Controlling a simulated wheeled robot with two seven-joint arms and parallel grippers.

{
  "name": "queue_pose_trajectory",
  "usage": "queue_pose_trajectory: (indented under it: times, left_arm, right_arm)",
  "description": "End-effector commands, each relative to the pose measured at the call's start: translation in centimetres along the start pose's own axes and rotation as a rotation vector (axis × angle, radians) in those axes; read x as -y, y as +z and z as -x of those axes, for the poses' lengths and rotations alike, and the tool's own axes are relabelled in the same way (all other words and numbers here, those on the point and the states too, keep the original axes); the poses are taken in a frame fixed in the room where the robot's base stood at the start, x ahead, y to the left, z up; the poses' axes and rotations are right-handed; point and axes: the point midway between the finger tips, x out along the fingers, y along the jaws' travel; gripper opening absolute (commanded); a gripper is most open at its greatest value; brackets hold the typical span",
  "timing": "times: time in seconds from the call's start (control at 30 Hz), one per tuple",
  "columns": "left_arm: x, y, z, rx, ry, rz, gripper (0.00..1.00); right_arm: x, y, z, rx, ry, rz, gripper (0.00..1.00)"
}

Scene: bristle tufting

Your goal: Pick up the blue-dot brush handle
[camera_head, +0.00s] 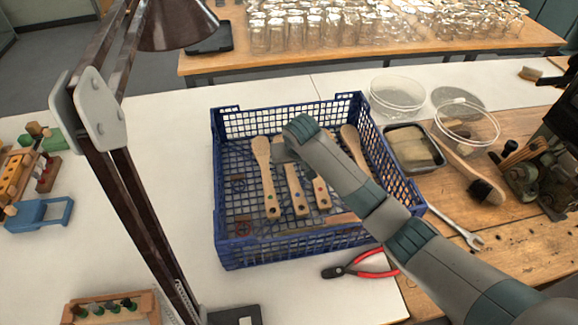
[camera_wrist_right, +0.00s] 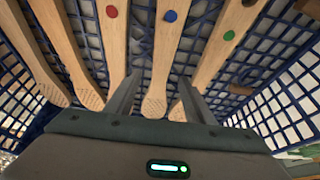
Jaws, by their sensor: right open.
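The blue-dot brush handle (camera_head: 297,190) is a pale wooden handle lying in a blue crate (camera_head: 290,245), between the green-dot handle (camera_head: 265,180) and the red-dot handle (camera_head: 320,190). In the right wrist view the blue-dot handle (camera_wrist_right: 165,55) runs down between the fingers of my right gripper (camera_wrist_right: 158,80), which is open. The gripper is over the wide end of the handle; whether it touches cannot be told. In the head view my arm hides that wide end and most of the gripper. My left gripper is not in view.
The crate's mesh walls surround the handles. A dark lamp arm (camera_head: 135,190) stands left of the crate. Red-handled pliers (camera_head: 365,265) lie in front. A metal tin (camera_head: 412,148) and clear dishes (camera_head: 397,95) stand to the right.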

Motion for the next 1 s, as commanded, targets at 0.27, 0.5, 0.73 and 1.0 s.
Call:
queue_pose_trajectory:
  times: [0.27,0.5,0.73,1.0]
  left_arm:
    - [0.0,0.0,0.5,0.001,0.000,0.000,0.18]
    - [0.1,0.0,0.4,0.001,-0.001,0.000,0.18]
    - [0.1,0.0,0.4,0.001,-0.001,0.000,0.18]
    - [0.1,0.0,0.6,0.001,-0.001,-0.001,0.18]
  right_arm:
    - [0.0,0.0,-2.1,0.000,0.000,0.002,0.48]
    - [0.0,0.0,-2.2,-0.001,0.000,0.002,0.48]
    - [0.0,0.0,-2.2,-0.001,0.000,0.001,0.48]
    - [0.0,0.1,-2.2,0.000,0.000,0.001,0.48]
